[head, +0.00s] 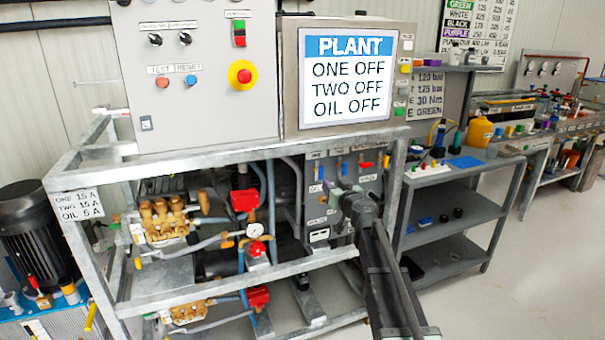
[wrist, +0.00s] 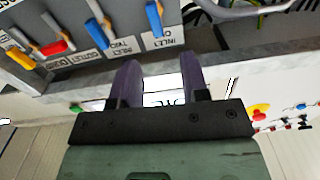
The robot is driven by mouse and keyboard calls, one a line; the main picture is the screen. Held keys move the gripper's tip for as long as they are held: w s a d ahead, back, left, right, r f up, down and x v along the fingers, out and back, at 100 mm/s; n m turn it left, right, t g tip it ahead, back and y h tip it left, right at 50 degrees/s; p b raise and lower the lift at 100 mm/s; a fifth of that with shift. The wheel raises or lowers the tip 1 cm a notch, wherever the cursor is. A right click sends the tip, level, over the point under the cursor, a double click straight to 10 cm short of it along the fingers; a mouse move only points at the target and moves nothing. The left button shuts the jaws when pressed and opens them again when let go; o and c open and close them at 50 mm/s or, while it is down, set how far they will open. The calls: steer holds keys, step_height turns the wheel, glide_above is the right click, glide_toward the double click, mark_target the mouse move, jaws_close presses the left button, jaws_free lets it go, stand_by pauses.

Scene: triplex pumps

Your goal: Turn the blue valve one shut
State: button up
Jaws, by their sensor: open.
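A row of lever valves sits on a grey panel in the frame, with labels. The leftmost blue lever (head: 320,172) shows in the head view; in the wrist view, which is upside down, a blue lever (wrist: 154,18) is nearest the fingers, its label reading partly "INLET" and "O". A second blue lever (wrist: 97,33) is labelled "INLET TWO". A red lever (wrist: 53,48) and a yellow lever (wrist: 20,59) follow. My gripper (wrist: 161,85) is open and empty, its fingers apart from the levers. In the head view my gripper (head: 342,193) is in front of the panel's lower part.
A galvanised frame rail (head: 240,152) runs above the valve panel. The plant display (head: 347,80) reads ONE OFF, TWO OFF, OIL OFF. Pumps, hoses and a red-handled valve (head: 257,248) fill the frame to the left. A grey shelf unit (head: 450,255) stands on the right; open floor lies beyond.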

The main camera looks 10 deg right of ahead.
mark_target(322, 173)
steer(key=shift+n, duration=0.3)
steer(key=x, duration=1)
steer(key=shift+w+d, duration=0.2)
steer(key=shift+w, duration=0.25)
jaws_close()
